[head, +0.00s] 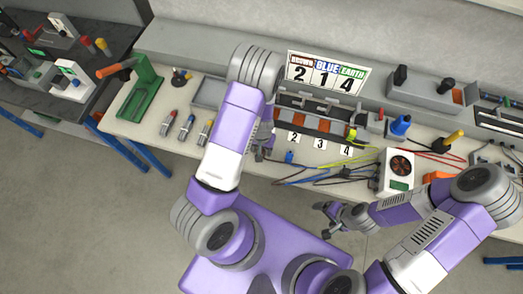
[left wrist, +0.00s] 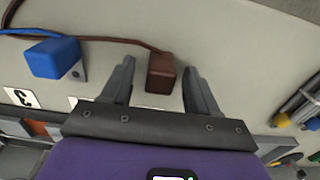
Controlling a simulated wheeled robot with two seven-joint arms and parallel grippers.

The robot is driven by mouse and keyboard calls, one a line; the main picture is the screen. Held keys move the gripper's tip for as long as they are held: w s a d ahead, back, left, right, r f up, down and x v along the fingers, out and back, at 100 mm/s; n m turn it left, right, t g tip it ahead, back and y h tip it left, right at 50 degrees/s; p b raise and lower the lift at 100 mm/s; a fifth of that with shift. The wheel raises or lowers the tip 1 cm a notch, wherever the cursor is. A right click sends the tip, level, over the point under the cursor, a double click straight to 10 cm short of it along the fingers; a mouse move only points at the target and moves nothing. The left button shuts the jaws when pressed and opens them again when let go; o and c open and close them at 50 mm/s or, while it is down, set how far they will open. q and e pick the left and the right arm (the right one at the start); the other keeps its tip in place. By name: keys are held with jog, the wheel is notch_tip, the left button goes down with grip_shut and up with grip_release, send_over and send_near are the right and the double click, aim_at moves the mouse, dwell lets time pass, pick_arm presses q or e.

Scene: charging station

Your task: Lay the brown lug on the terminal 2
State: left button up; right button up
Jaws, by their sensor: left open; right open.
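The brown lug (left wrist: 160,74), a small brown block on a brown wire, lies on the bench between the spread fingers of my left gripper (left wrist: 159,66) in the left wrist view. The fingers stand apart on either side of it. In the head view my left gripper (head: 263,148) is small and partly hidden by its arm, just left of the "2" label (head: 294,138). Terminal 2 belongs to the terminal block (head: 310,124) behind that label; its clamp is hard to make out. My right gripper (head: 330,218) is open and empty, in front of the bench.
A blue lug (left wrist: 53,58) lies beside the brown one. A sign (head: 325,75) reads brown 2, blue 1, earth 4. A yellow-green piece (head: 352,135) is at the block's right end.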

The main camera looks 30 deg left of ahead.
pick_arm(q)
jog(key=c, duration=1)
